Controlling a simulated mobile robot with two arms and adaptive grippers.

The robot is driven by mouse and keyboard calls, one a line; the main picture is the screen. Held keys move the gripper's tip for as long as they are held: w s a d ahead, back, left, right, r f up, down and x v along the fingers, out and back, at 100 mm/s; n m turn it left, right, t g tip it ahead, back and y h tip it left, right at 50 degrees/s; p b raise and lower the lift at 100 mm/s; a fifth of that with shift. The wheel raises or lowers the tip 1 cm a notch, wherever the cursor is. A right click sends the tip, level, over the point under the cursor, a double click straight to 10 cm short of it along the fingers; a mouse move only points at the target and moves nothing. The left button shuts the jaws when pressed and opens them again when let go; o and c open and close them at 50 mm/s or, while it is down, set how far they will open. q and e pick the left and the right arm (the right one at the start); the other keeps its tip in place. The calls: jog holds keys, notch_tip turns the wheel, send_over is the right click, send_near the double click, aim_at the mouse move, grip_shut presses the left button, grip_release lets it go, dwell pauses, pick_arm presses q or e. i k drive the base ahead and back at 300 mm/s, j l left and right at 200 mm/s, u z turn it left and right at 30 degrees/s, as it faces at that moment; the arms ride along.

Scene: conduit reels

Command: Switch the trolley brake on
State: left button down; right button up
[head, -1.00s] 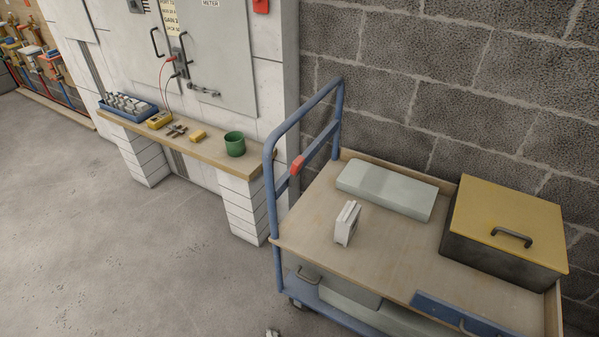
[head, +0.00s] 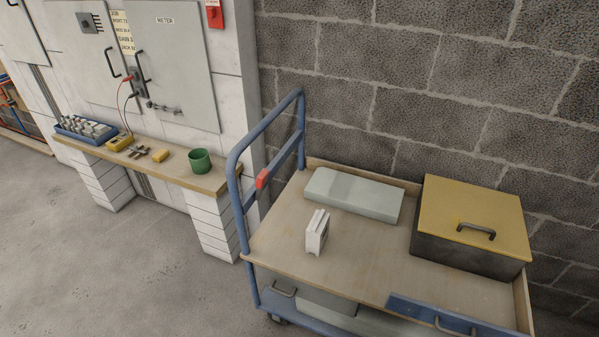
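The trolley (head: 270,235) has a wooden top deck, a blue frame and a blue push handle (head: 240,150) at its left end. A red part (head: 262,179) sits on the handle's crossbar; I cannot tell whether it is the brake control or how it is set. A caster (head: 279,319) shows under the near left corner, partly cut by the picture's edge. Neither of my grippers is in view.
On the deck are a grey-green slab (head: 352,193), a white block (head: 317,232) and a yellow-lidded box (head: 472,220). A bench (head: 190,178) with a green cup (head: 200,161) stands left of the trolley. The floor (head: 110,270) at the front left is clear.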

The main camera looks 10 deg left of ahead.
aim_at(261, 178)
jog(key=i+j+z, duration=0.1)
jog(key=j+z, duration=0.6)
jog(key=z, duration=0.15)
jog(key=j+z, duration=0.45)
jog(key=j, duration=0.5)
jog(key=k+j+z, duration=0.15)
jog(key=j, duration=0.8)
jog(key=k+j+z, duration=0.15)
jog(key=j, duration=0.35)
